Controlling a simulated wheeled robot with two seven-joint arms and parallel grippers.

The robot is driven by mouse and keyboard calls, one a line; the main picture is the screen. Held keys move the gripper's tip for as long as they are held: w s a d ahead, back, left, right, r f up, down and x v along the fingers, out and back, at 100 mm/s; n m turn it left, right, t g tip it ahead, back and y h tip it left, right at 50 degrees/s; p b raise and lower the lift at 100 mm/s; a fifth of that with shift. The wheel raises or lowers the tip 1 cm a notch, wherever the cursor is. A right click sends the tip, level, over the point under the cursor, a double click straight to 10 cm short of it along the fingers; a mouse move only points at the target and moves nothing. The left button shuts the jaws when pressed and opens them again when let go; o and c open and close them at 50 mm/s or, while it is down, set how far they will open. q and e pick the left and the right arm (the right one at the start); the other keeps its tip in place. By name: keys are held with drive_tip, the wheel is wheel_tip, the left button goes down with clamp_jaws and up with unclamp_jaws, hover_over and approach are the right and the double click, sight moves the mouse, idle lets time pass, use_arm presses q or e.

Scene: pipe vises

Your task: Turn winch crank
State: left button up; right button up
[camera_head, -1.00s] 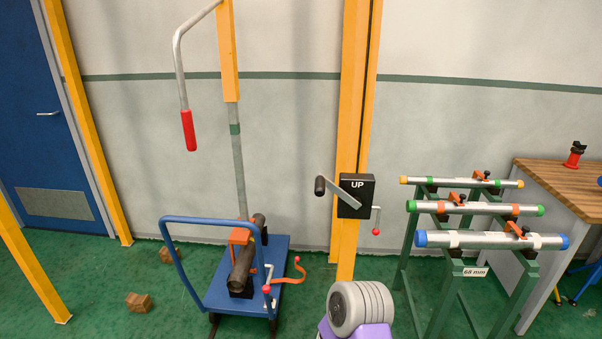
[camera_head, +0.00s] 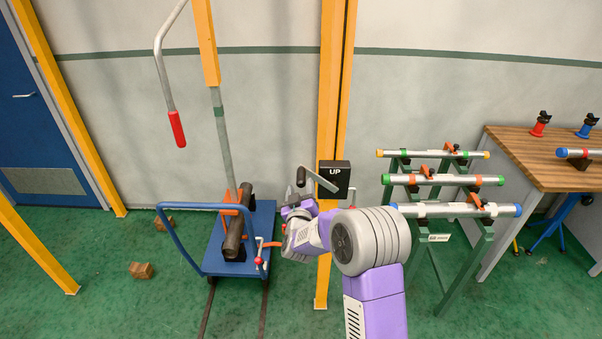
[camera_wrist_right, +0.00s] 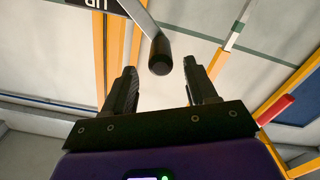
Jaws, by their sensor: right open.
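The winch is a black box marked UP (camera_head: 335,180) on the yellow post. Its grey crank arm (camera_head: 320,181) slopes up to the left and ends in a dark handle (camera_head: 301,176). In the right wrist view the black handle (camera_wrist_right: 160,56) hangs beyond the fingertips, between their lines, with a gap to each finger. My right gripper (camera_head: 300,190) is just below and left of the handle in the head view. It also shows in the right wrist view (camera_wrist_right: 160,80), open and empty. My left gripper is not in view.
A blue cart (camera_head: 240,250) with a dark pipe (camera_head: 233,235) stands left of my right arm. A green rack (camera_head: 440,255) with several pipes stands right of the post, beside a wooden bench (camera_head: 520,155). A red-ended lever (camera_head: 177,130) hangs upper left.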

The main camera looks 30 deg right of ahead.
sight(301, 175)
drive_tip(key=shift+x, duration=3.55)
drive_tip(key=shift+f, duration=0.1)
clamp_jaws()
